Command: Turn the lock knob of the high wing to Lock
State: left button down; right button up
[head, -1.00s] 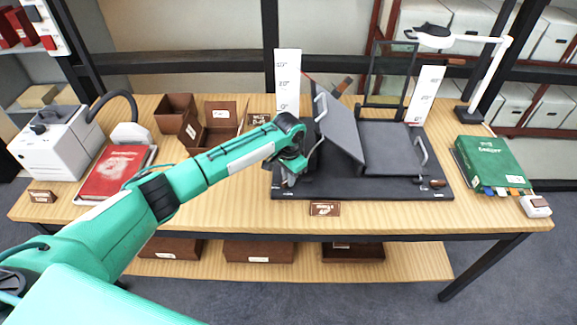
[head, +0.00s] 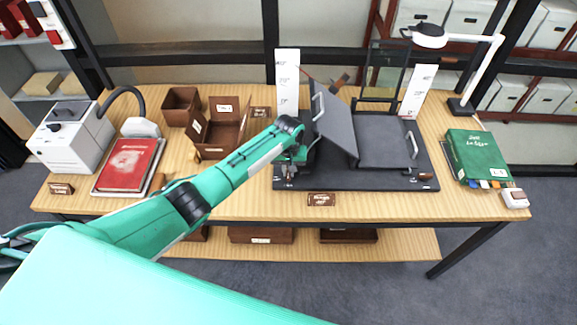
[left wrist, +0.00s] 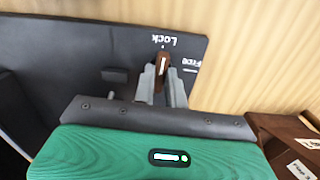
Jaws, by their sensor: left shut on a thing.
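The dark book cradle has a raised, tilted wing (head: 330,125) on the left and a flat wing (head: 385,142) on the right. My left gripper (head: 289,172) is at the front left corner of the black base (head: 350,180). In the left wrist view, my left gripper (left wrist: 162,85) is shut on a brown lock knob (left wrist: 162,66), one finger on each side. The knob's white line points toward the tick under the "Lock" mark (left wrist: 160,41); the "Free" mark (left wrist: 190,67) is to its right. My right gripper is not in view.
A second brown knob (head: 425,176) sits at the base's front right. White scale boards (head: 287,80) stand behind the cradle. A green book (head: 475,155) lies right, a red book (head: 127,165) left. Brown boxes (head: 225,130) stand left of the cradle.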

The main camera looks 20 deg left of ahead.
pick_arm(q)
jog(key=shift+w+r+n, duration=0.1)
jog(key=shift+n, duration=0.2)
dwell(0.4)
jog(key=c, duration=1.4)
grip_release()
jog(key=shift+c, duration=0.2)
notch_tip(320, 180, up, 14)
jog(key=b, duration=0.2)
